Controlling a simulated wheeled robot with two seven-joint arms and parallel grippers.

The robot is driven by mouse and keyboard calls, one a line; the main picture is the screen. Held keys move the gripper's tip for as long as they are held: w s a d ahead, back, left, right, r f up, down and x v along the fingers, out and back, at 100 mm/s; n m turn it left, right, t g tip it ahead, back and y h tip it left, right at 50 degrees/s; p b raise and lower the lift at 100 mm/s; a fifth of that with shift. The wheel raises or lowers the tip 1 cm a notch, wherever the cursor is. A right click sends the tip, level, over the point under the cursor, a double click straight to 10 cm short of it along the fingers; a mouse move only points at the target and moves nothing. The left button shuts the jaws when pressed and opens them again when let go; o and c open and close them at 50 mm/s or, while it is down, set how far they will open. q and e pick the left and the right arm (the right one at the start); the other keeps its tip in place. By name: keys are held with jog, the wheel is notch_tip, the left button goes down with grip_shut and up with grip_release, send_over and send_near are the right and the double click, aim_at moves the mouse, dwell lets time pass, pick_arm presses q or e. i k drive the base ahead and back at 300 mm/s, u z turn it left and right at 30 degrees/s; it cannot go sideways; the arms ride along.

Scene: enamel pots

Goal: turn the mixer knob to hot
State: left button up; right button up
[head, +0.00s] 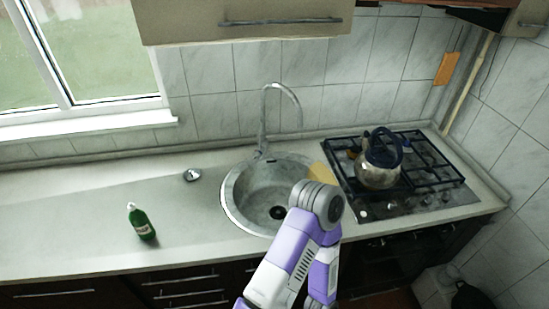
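The mixer (264,125) is a grey metal tap with a tall curved spout, standing behind the round sink (232,205). Its knob cannot be made out clearly at this size; the tap's base is at the sink's back rim. One of my arms, white and purple with a grey joint, rises from the bottom centre and bends in front of the sink's right side. Neither gripper shows in this view, so nothing can be seen of what they hold.
A green bottle (141,222) and a small round metal piece (192,175) are on the counter left of the sink. A kettle (378,164) stands on the gas hob (425,187) at the right. A wall cabinet (240,20) hangs above. The far left counter is clear.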

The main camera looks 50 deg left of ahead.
aim_at(256, 156)
jog(key=i, duration=0.45)
jog(key=u, duration=2.9)
